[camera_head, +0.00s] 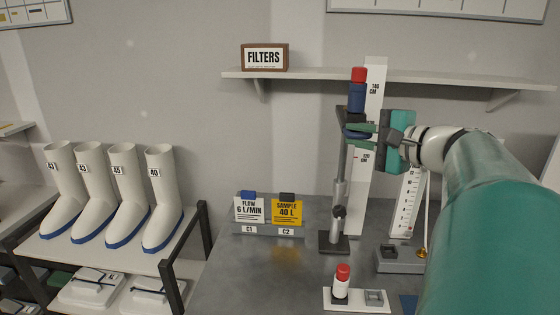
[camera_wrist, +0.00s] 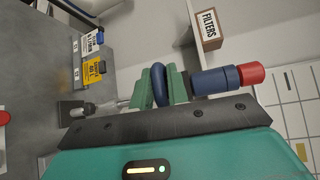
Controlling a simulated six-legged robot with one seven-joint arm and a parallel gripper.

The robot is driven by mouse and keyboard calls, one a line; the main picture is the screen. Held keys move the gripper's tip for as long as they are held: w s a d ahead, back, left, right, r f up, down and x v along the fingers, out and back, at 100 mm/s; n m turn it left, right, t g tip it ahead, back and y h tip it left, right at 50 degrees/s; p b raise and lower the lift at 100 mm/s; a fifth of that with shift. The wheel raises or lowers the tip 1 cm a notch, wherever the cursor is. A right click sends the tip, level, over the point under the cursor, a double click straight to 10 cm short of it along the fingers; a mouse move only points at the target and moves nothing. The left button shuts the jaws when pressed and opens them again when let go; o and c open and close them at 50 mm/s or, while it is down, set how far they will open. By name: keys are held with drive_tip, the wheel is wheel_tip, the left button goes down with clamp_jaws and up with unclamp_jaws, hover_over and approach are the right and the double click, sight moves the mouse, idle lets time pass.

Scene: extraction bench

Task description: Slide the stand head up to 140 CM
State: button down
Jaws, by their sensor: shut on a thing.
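The stand has a dark base (camera_head: 334,243) and a grey upright pole (camera_head: 341,170). Its head is a blue cylinder with a red cap (camera_head: 358,75) near the top; the blue part (camera_wrist: 210,82) and red cap (camera_wrist: 251,74) lie sideways in the wrist view. A white scale board (camera_head: 374,110) stands behind, marked 140 CM near its top and 120 CM lower. The head's dark bracket (camera_head: 343,113) sits between these labels, nearer 140 CM. My gripper (camera_head: 358,137) is shut on the blue ring (camera_wrist: 160,86) below the head, one green finger on each side.
A wall shelf (camera_head: 300,75) with a FILTERS sign (camera_head: 264,57) runs behind the stand top. On the bench are FLOW and SAMPLE cards (camera_head: 287,211), a red-capped cylinder (camera_head: 342,282) on a white plate, and a slanted gauge (camera_head: 406,205). White boots (camera_head: 117,195) stand at left.

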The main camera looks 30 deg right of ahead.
drive_tip(key=shift+w+r, duration=0.1)
drive_tip(key=shift+r, duration=2.2)
drive_tip(key=c, duration=1.5)
unclamp_jaws()
drive_tip(key=shift+w+f, duration=0.1)
drive_tip(key=shift+w, duration=0.05)
drive_tip(key=shift+o, duration=0.2)
drive_tip(key=v, duration=1.4)
